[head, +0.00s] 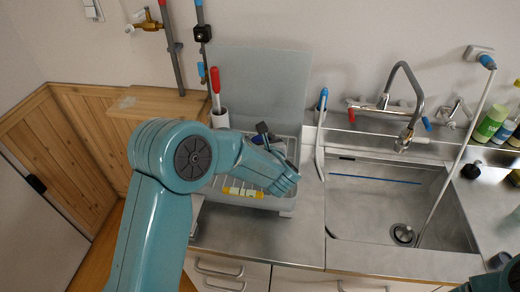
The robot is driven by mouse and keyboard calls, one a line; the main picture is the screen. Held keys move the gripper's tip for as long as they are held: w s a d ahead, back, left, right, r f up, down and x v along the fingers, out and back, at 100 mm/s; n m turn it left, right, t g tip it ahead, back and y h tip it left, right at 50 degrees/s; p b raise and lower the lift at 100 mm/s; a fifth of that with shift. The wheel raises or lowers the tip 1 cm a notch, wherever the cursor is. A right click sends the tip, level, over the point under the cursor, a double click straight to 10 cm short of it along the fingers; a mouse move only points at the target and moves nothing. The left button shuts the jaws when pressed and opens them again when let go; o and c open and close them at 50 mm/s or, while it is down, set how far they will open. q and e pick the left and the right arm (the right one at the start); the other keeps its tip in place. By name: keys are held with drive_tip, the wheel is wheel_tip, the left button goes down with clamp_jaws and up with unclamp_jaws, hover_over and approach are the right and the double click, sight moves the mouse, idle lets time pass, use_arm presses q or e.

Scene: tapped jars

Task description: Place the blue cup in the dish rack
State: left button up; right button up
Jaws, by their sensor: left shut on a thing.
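The dish rack (290,201) is a pale grey tray with white wires, standing on the counter left of the sink. My left gripper (268,135) is over the rack, its dark fingers partly hidden behind my teal wrist. It is shut on the blue cup (279,148), of which only a small bluish patch shows beside the fingers. The wrist hides most of the cup, and I cannot tell whether it touches the rack. My right gripper is out of view; only a bit of my right arm shows at the lower right corner.
A yellow sponge (241,192) lies at the rack's front. A white holder (220,118) with a red-handled tool stands at its back left. The sink (375,205) with its faucet (413,100) is to the right. Bottles (490,122) stand at the far right. Counter in front of the rack is clear.

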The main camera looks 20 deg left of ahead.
use_arm(q)
drive_tip(key=f, duration=0.2)
drive_tip(key=w+f, duration=0.1)
drive_tip(key=f, duration=0.1)
drive_tip(key=shift+d+f, duration=0.15)
drive_tip(key=shift+f, duration=0.1)
drive_tip(key=shift+s, duration=0.1)
drive_tip(key=shift+s+r, duration=0.15)
drive_tip(key=shift+s, duration=0.15)
drive_tip(key=shift+w, duration=0.15)
drive_tip(key=o, duration=1.1)
drive_tip(key=shift+w+f, duration=0.2)
drive_tip(key=shift+f, duration=0.1)
drive_tip(key=shift+s+r, duration=0.15)
drive_tip(key=shift+s, duration=0.1)
drive_tip(key=shift+w+r+p, duration=0.1)
drive_tip(key=shift+r+p, duration=0.1)
drive_tip(key=shift+p, duration=0.15)
drive_tip(key=b+v, duration=0.2)
drive_tip(key=v, duration=1)
drive_tip(key=shift+f+b, duration=0.1)
drive_tip(key=shift+b, duration=0.3)
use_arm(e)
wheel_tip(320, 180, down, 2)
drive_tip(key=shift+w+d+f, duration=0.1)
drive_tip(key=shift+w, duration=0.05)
use_arm(q)
drive_tip(key=shift+w, duration=0.1)
